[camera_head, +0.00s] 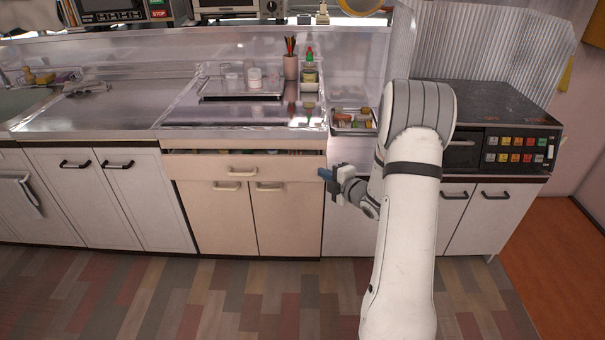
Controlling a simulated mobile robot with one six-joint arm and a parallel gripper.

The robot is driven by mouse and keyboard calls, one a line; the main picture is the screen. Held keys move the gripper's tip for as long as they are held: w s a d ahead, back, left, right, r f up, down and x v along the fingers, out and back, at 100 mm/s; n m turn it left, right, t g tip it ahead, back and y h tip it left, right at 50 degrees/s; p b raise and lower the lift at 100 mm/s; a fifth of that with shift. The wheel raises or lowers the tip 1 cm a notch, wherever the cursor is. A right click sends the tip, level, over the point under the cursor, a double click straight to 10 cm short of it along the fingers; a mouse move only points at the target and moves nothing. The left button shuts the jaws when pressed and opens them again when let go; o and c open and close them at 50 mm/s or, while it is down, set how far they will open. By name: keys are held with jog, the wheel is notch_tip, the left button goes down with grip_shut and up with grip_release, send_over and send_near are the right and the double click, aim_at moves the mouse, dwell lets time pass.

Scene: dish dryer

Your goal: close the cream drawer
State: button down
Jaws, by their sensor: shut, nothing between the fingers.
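The cream drawer (243,169) is at the top of the cream cabinet in the head view. It is pulled out some way, and a strip of its contents shows over its top edge. Its light bar handle (243,172) is at the middle of its front. My gripper (325,174) is shut and empty, with blue fingertips pointing left. It is at the right end of the drawer front, at about the handle's height. I cannot tell whether the fingertips touch the drawer.
Cream doors (222,218) are shut below the drawer. White cabinets stand on both sides. The steel counter (110,105) above holds a tray, bottles and a cup. A stove (480,105) is right of my arm. The wooden floor (190,300) in front is clear.

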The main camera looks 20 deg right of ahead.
notch_tip(320, 180, down, 4)
jog(key=s+n+t+y, duration=0.1)
jog(key=n+y, duration=0.1)
jog(key=y, duration=0.1)
jog(key=b, duration=0.1)
send_near(297, 161)
jog(key=w+a, duration=0.1)
jog(key=a, duration=0.3)
jog(key=w, duration=0.3)
jog(key=shift+w+d+n+b, duration=0.2)
jog(key=shift+d+n+b, duration=0.1)
jog(key=shift+w+d, duration=0.15)
jog(key=shift+w, duration=0.3)
jog(key=shift+w, duration=0.1)
